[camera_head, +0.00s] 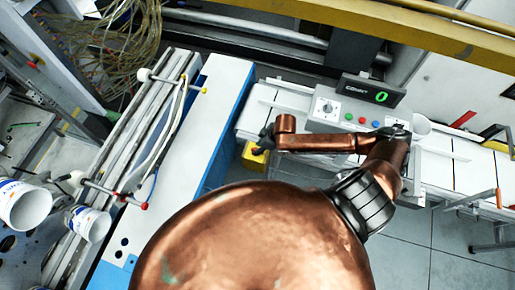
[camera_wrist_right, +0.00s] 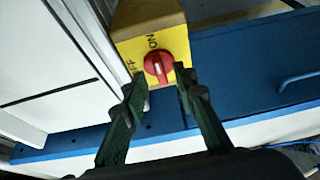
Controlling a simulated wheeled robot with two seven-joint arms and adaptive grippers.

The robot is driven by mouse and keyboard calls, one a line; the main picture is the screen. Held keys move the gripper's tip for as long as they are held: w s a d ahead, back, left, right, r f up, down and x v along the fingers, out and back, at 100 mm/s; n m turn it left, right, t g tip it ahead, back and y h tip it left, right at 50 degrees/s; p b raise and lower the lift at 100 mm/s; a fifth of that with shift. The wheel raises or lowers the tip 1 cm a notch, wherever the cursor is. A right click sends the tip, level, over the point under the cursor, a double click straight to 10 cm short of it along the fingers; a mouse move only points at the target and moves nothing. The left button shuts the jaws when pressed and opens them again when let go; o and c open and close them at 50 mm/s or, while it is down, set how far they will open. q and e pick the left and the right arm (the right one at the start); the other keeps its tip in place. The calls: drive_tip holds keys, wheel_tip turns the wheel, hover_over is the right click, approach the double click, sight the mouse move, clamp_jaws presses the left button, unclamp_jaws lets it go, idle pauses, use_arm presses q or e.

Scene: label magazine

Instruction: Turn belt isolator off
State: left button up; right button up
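The belt isolator is a yellow box (camera_wrist_right: 182,45) with a red rotary knob (camera_wrist_right: 157,66) on its face. ON is printed above the knob and OFF at its left; the knob's pale mark looks roughly in line with ON. In the head view the yellow box (camera_head: 254,158) sits below the left end of the conveyor, partly hidden by my right gripper (camera_head: 266,139). In the right wrist view my right gripper (camera_wrist_right: 159,84) is open, its two dark fingers apart and pointing at the box, with the knob between and just beyond the tips. My left gripper is not in view.
A white conveyor (camera_head: 449,168) carries a control box (camera_head: 331,112) with buttons and a green display (camera_head: 380,96). A blue and white bench (camera_head: 215,112) stands left of the isolator. White tubs (camera_head: 24,204) lie at the far left.

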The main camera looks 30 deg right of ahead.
drive_tip(key=shift+w+a+f, duration=0.15)
drive_tip(key=shift+w+f, duration=0.05)
drive_tip(key=shift+f, duration=0.45)
drive_tip(key=shift+c, duration=0.6)
clamp_jaws()
